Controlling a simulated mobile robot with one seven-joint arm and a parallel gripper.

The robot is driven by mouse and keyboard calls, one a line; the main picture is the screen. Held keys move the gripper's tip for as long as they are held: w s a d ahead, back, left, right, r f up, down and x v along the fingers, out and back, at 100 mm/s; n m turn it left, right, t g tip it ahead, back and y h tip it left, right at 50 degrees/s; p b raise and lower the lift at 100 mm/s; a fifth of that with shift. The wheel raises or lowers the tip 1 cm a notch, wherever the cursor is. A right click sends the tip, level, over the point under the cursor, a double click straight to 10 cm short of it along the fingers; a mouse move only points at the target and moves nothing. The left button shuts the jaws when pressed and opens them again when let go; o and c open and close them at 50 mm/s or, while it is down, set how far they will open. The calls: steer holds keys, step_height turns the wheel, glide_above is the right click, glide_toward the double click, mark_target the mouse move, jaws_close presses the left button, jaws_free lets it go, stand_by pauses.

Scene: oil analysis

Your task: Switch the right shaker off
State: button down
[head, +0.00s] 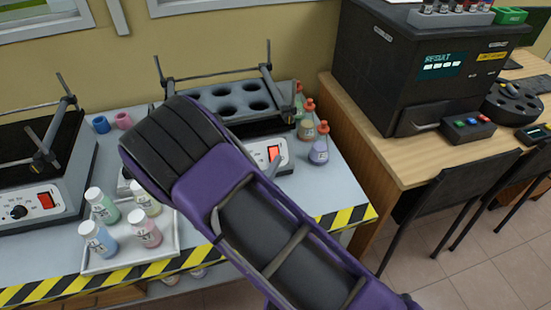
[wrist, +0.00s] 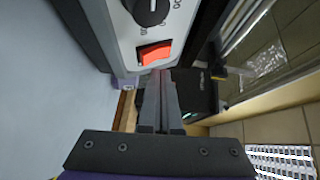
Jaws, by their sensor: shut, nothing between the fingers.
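The right shaker (head: 226,122) stands on the grey bench behind my arm, which hides much of its front. Its red rocker switch (head: 273,153) shows at the right end of the white front panel. In the wrist view the red switch (wrist: 155,52) sits beside a black knob (wrist: 150,10). My gripper (wrist: 161,75) is shut and empty, its fingertips just below the switch in the picture. I cannot tell whether they touch it. In the head view a grey finger part (head: 277,164) shows close by the switch.
The left shaker (head: 40,160) has its own red switch. A white tray (head: 130,258) with several bottles sits at the bench front. More bottles (head: 318,150) stand right of the right shaker. A wooden desk (head: 380,150) with a black analyser is further right.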

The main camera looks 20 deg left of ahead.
steer(key=shift+f, duration=0.1)
steer(key=shift+w+a+f, duration=0.15)
steer(key=shift+w, duration=0.15)
steer(key=shift+w+a+f, duration=0.15)
steer(key=shift+w, duration=0.05)
stand_by(0.6)
steer(key=shift+s, duration=0.1)
steer(key=shift+s+d+r+p, duration=0.3)
steer(key=shift+s+r+p, duration=0.1)
steer(key=shift+s+p, duration=0.1)
stand_by(0.4)
steer(key=shift+s+d+r+p, duration=0.55)
steer(key=shift+s+r+p, duration=0.15)
steer(key=shift+s+p, duration=0.2)
steer(key=shift+s+d+r+p, duration=0.55)
steer(key=shift+s+r+p, duration=0.15)
steer(key=shift+s+p, duration=0.15)
